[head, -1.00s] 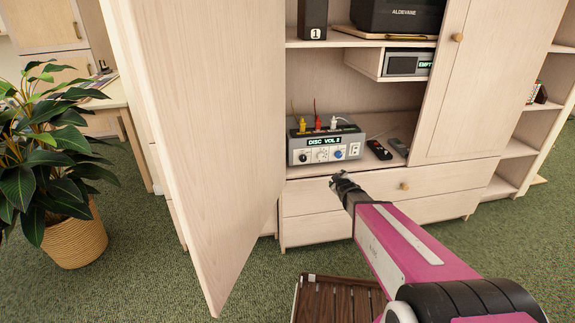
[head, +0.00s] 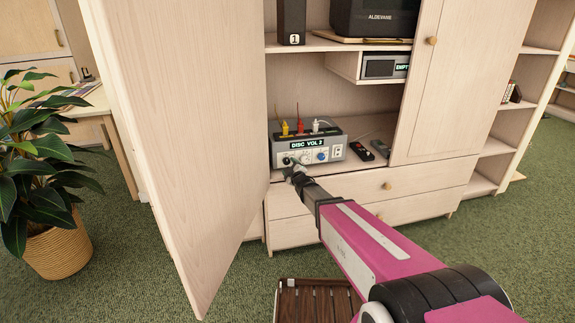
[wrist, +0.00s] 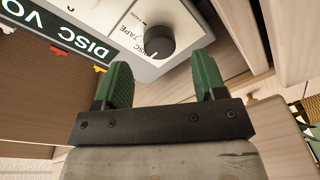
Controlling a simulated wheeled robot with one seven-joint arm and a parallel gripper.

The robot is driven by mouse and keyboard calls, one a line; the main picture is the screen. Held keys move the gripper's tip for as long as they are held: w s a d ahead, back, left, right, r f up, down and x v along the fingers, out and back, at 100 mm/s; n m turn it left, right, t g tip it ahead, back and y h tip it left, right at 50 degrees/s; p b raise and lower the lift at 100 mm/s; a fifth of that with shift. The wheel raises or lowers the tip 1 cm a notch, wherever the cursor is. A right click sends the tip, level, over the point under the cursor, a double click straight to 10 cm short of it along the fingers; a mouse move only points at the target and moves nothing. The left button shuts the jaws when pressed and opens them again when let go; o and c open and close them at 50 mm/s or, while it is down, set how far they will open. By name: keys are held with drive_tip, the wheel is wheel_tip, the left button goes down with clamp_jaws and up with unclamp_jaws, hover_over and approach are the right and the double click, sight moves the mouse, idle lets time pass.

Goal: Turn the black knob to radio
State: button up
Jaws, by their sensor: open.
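The black knob (wrist: 160,42) sits on the pale front panel of a grey box (head: 335,138) on the cabinet shelf. In the wrist view the words DISC and TAPE are printed beside it, and its white mark is on the side near DISC. The box's display (head: 308,143) reads DISC VOL 2. My gripper (wrist: 163,78) is open, its two green fingers apart, with the knob just beyond and between the fingertips; contact cannot be told. In the head view my gripper (head: 293,167) is at the panel's lower left and partly hides the knob.
A blue knob (head: 321,156) is to the right on the panel. Remotes (head: 362,151) lie right of the box. An open cabinet door (head: 185,140) stands close on the left.

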sight(287, 162)
drive_tip(key=x, duration=0.3)
drive_tip(key=shift+w+a, duration=0.15)
drive_tip(key=shift+w, duration=0.15)
drive_tip(key=c, duration=0.9)
